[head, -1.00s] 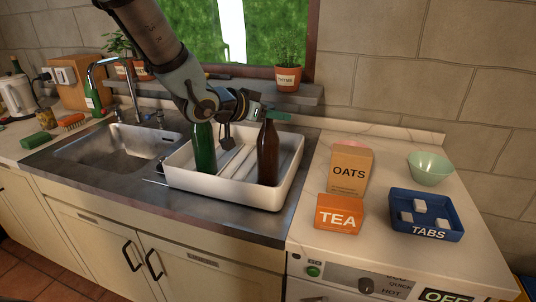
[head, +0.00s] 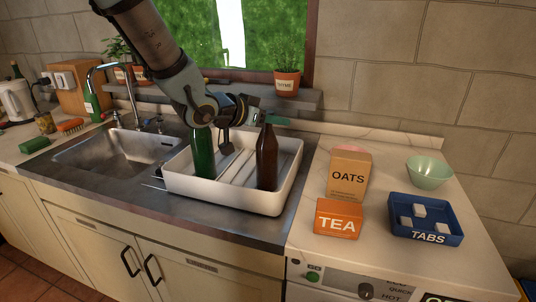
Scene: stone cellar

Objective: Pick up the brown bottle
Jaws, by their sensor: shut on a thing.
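The brown bottle (head: 267,160) stands upright in the right part of a white tub (head: 224,194) on the metal counter by the sink. My gripper (head: 268,122) is at the top of the bottle and shut on its neck. The fingers hide part of the neck and the cap. The bottle's base is hidden behind the tub's front wall, so I cannot tell whether it touches the floor of the tub. A green bottle (head: 203,153) stands in the tub to the left, partly behind my arm.
A dark utensil (head: 225,140) and pale plates (head: 236,164) are between the bottles. An oats box (head: 349,174), tea box (head: 338,217), blue tabs tray (head: 427,236) and green bowl (head: 429,172) stand right. A thyme pot (head: 287,82) is on the sill behind.

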